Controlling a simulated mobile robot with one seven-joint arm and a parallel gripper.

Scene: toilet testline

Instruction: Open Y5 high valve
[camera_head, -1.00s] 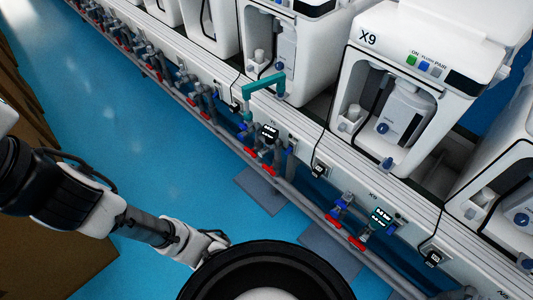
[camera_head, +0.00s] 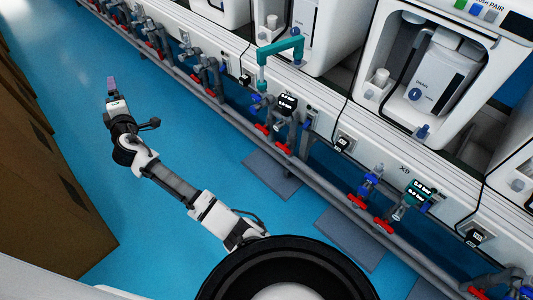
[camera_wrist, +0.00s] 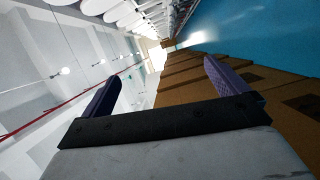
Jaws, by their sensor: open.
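Several red-handled valves sit low along the pipe below the line of white machines. A pair of them (camera_head: 273,138) is below the teal bent pipe (camera_head: 280,48), and another pair (camera_head: 371,213) is below the X9 label. Further valves (camera_head: 200,83) run away to the upper left. No Y5 label is readable, so I cannot tell which valve is the Y5 high one. My gripper (camera_head: 112,85) is over the blue floor at the left, well apart from the valves. In the wrist view my gripper (camera_wrist: 163,85) shows two spread purple fingers with nothing between them.
Brown boxes (camera_head: 40,170) line the left side. Grey plates (camera_head: 270,176) lie on the floor under the valves. The wrist view faces along the boxes and ceiling, with no valve seen close.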

